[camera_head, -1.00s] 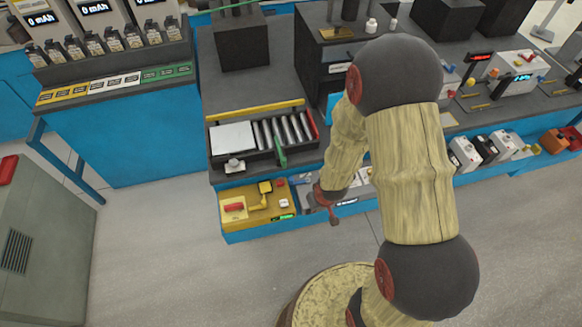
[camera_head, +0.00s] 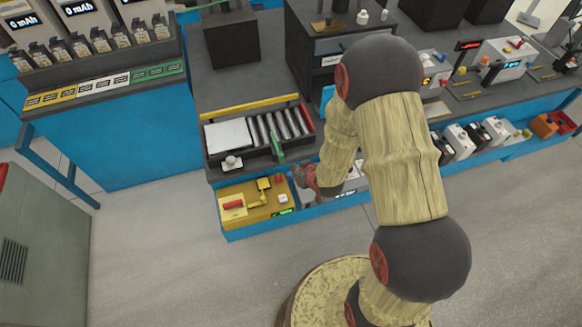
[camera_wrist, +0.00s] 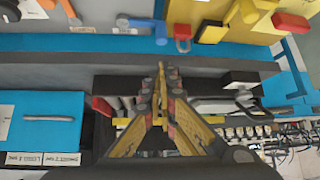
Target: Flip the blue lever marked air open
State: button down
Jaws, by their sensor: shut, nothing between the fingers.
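A small blue lever (camera_wrist: 146,28) shows at the top middle of the wrist view, on a pale front panel. Any marking on it is too small to read. In the head view I cannot make out this lever; my arm and gripper cover that part of the bench front. My gripper (camera_wrist: 161,68) is shut and empty, its fingertips together, just below the lever in the wrist picture and apparently apart from it. In the head view my gripper (camera_head: 308,180) is at the bench's front edge, right of the yellow panel.
A yellow panel (camera_head: 243,193) with a red handle and yellow lever sits left of my gripper. A red shackle-like piece (camera_wrist: 182,38) is close right of the blue lever. A roller tray (camera_head: 214,160) stands on the bench above. The floor in front is free.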

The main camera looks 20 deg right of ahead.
jog(key=x, duration=0.9)
jog(key=shift+w+f+b, duration=0.25)
jog(key=shift+b, duration=0.2)
